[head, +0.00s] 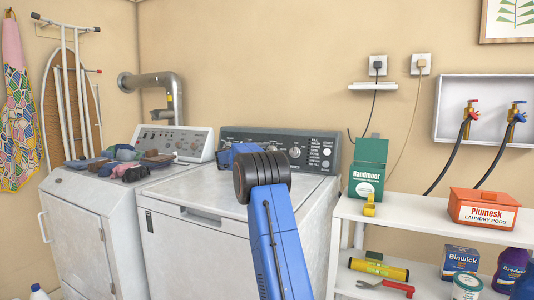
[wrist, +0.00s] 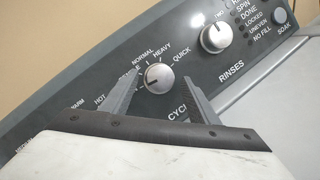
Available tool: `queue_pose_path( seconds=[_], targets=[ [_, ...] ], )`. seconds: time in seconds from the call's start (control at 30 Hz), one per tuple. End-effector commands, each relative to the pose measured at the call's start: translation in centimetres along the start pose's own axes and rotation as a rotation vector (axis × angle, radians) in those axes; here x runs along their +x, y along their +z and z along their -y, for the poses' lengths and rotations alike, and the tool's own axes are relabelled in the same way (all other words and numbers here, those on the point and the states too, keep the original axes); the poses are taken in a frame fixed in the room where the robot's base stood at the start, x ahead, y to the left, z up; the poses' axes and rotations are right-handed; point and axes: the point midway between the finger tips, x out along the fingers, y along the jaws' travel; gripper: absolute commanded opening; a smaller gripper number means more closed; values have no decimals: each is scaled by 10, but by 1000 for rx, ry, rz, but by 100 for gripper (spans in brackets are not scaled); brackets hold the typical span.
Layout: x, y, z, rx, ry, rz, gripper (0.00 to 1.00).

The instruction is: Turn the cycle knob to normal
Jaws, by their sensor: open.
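The cycle knob (wrist: 159,78) is a round silver dial on the dark grey washer console in the wrist view. NORMAL, HEAVY and QUICK are printed around its top, with "CYCLE" partly covered below. A small dark mark shows at the knob's lower left; I cannot tell exactly which label it points to. My gripper (wrist: 162,80) is open, one grey finger on each side of the knob. I cannot tell whether the fingers touch it. In the head view my arm hides the cycle knob and most of the gripper at the console.
The rinses knob (wrist: 215,38) and a soak button (wrist: 285,29) sit to the right on the console. A shelf (head: 420,222) with boxes is on the right.

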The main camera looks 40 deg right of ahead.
Motion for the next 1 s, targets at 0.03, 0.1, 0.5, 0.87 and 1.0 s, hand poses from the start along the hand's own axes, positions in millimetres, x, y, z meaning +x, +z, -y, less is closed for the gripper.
queue_pose_path(
  seconds=[0.03, 0.1, 0.5, 0.87, 1.0],
  targets=[
    [0, 0, 0, 0, 0, 0, 55],
    [0, 0, 0, 0, 0, 0, 40],
    [0, 0, 0, 15, -7, -1, 14],
    [0, 0, -2, 193, -83, -11, 14],
    [0, 1, -4, 311, -132, -17, 14]
  ],
)
